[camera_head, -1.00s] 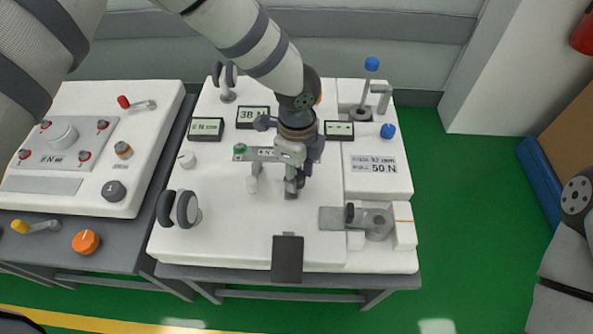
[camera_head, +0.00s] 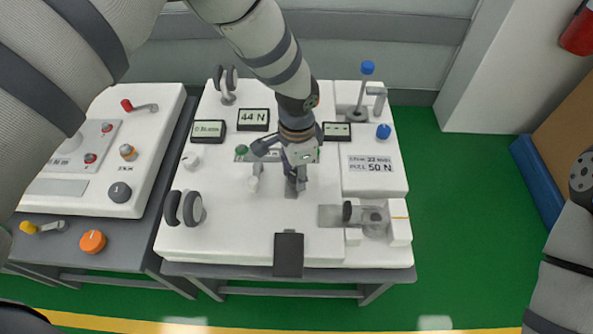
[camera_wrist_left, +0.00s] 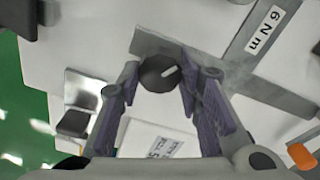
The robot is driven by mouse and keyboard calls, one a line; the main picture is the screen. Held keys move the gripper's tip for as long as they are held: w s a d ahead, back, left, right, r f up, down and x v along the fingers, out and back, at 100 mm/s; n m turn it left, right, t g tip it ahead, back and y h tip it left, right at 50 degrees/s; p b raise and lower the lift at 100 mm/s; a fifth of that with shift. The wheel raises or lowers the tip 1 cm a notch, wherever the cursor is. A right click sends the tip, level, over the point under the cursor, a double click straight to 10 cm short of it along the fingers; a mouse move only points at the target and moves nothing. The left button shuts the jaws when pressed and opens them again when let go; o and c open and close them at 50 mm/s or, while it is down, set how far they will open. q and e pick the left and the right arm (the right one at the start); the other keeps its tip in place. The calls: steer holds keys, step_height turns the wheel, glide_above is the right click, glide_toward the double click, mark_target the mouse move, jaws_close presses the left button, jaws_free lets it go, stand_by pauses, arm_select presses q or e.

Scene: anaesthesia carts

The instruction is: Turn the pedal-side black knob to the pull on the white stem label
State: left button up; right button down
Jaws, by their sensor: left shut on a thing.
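In the left wrist view a black round knob (camera_wrist_left: 158,74) with a white pointer mark sits on a grey plate. My left gripper (camera_wrist_left: 161,82) has its purple-lined fingers on either side of it and is shut on it. In the head view my left gripper (camera_head: 294,184) reaches down to the middle of the white cart top and hides this knob. The black pedal (camera_head: 288,255) hangs at the front edge. The white stem label (camera_head: 373,164) at the right reads a pull of 50 N. A display (camera_head: 253,119) reads 44 N. My right gripper is out of view.
A grey bracket with a dark knob (camera_head: 348,211) stands right of my left gripper. Two dark round discs (camera_head: 183,208) stand at the left front. Another cart with an orange knob (camera_head: 93,241) is at the left. Green floor (camera_head: 450,210) is clear at the right.

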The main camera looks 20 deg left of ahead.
arm_select(q)
steer(key=shift+n, duration=0.4)
stand_by(0.3)
steer(key=o, duration=1.2)
steer(key=shift+c, duration=0.2)
step_height(320, 180, up, 12)
